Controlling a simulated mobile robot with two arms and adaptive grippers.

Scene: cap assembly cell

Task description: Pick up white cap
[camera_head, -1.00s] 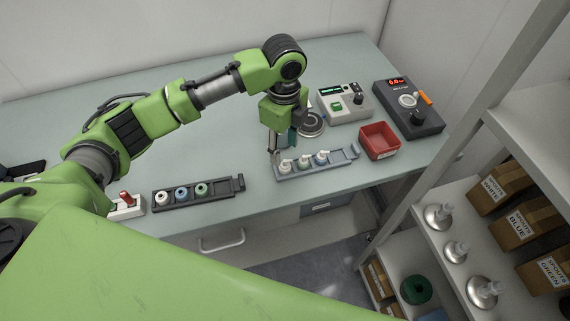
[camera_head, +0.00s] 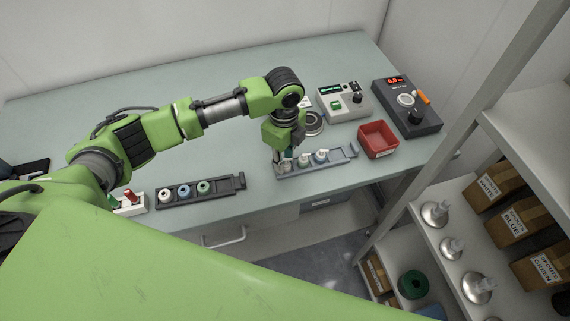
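A grey rack (camera_head: 318,166) on the table holds several small pieces with white spouts in a row. The leftmost white cap (camera_head: 284,167) sits in the left end of this rack, partly hidden by my gripper. My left gripper (camera_head: 281,156) points down right at this piece; whether its fingers touch or close on it cannot be made out. A black rack (camera_head: 222,191) further left holds a white piece (camera_head: 165,195), a blue piece (camera_head: 182,192) and a green piece (camera_head: 203,187). My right gripper is not in view.
A red bin (camera_head: 378,139) stands right of the grey rack. Behind are a light control box (camera_head: 343,102) and a dark device with a red display (camera_head: 407,108). A shelf (camera_head: 470,215) with boxes stands at the right. The table's back left is clear.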

